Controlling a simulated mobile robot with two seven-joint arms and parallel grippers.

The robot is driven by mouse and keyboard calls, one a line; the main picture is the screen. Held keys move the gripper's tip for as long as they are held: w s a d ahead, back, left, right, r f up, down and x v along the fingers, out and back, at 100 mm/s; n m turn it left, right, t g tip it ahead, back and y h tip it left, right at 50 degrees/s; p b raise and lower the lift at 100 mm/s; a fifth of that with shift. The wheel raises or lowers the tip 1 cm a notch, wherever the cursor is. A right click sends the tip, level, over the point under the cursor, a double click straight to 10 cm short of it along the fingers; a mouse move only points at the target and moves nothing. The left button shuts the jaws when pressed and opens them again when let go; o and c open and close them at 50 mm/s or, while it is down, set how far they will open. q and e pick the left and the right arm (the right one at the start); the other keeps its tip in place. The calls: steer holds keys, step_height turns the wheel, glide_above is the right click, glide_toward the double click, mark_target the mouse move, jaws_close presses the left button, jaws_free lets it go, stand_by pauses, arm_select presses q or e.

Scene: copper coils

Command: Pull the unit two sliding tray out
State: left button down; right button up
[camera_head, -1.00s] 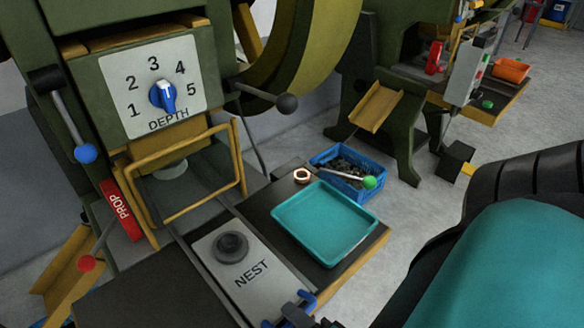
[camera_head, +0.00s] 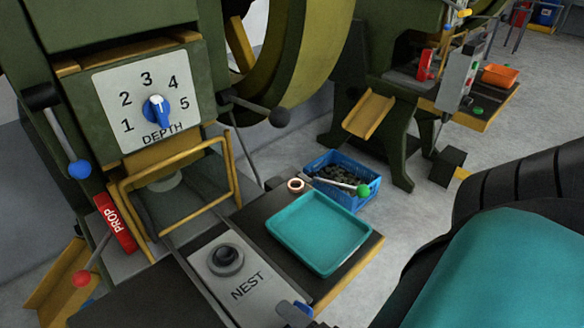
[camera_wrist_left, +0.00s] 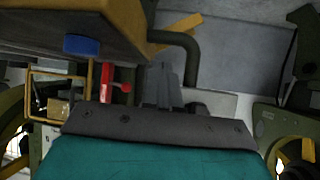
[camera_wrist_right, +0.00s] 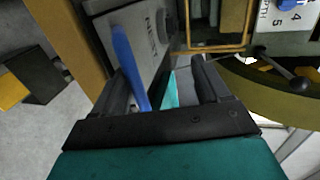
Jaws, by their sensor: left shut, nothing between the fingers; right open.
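The sliding tray is a grey plate marked NEST (camera_head: 240,292) with a dark round knob on it, lying flat on the near press's bench. A blue handle (camera_head: 296,313) is at its near end. In the right wrist view the plate (camera_wrist_right: 145,38) and the handle (camera_wrist_right: 131,66) show. My right gripper (camera_wrist_right: 165,78) is open, with the handle appearing between its fingers, nearer the left one. I cannot tell whether they touch. My left gripper (camera_wrist_left: 167,80) is shut and empty, near the yellow bench edge. No unit number is readable.
A teal tray (camera_head: 320,232) sits right of the plate, with a copper ring (camera_head: 296,186) behind it. A blue crate (camera_head: 343,200) of dark pieces stands beyond. A yellow guard frame (camera_head: 175,190) and red PROP block (camera_head: 115,222) stand behind the plate.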

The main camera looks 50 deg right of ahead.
steer(key=o, duration=0.5)
steer(key=r, duration=0.6)
steer(key=w+r, duration=0.1)
steer(key=r, duration=0.2)
steer(key=shift+d+r+p, duration=0.25)
steer(key=shift+p, duration=0.1)
steer(key=shift+s+r+t, duration=0.15)
steer(key=shift+r, duration=0.35)
steer(key=shift+s+r+t, duration=0.15)
steer(key=shift+r, duration=0.3)
steer(key=c, duration=0.7)
arm_select(q)
steer(key=shift+s+r, duration=0.2)
steer(key=shift+r, duration=0.35)
arm_select(e)
steer(key=r, duration=0.5)
steer(key=shift+a+r, duration=0.25)
steer(key=shift+r, duration=0.1)
arm_select(q)
steer(key=shift+w+r, duration=0.1)
steer(key=shift+w, duration=0.15)
